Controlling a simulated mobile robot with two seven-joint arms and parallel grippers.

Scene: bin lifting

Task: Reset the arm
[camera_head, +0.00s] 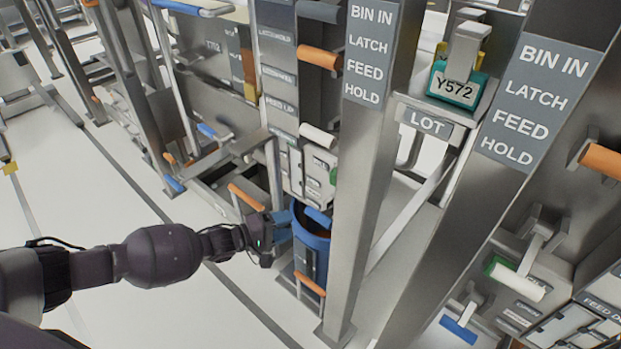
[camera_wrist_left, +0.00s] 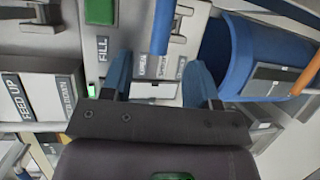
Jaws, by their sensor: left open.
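My left arm comes in from the left in the head view. Its dark left gripper (camera_head: 284,222) is beside the left of a blue round bin (camera_head: 318,246) with an orange handle on its front. In the left wrist view the two blue fingers of the left gripper (camera_wrist_left: 160,75) stand apart with nothing held between them. The blue bin (camera_wrist_left: 230,60) is just right of the right finger there. I cannot tell whether that finger touches the bin. My right gripper is in neither view.
Behind the gripper is a machine panel with a green FILL button (camera_wrist_left: 100,12) and a blue lever (camera_wrist_left: 163,28). A steel post (camera_head: 360,170) labelled BIN IN, LATCH, FEED, HOLD stands just right of the bin. Open pale floor (camera_head: 90,190) lies to the left.

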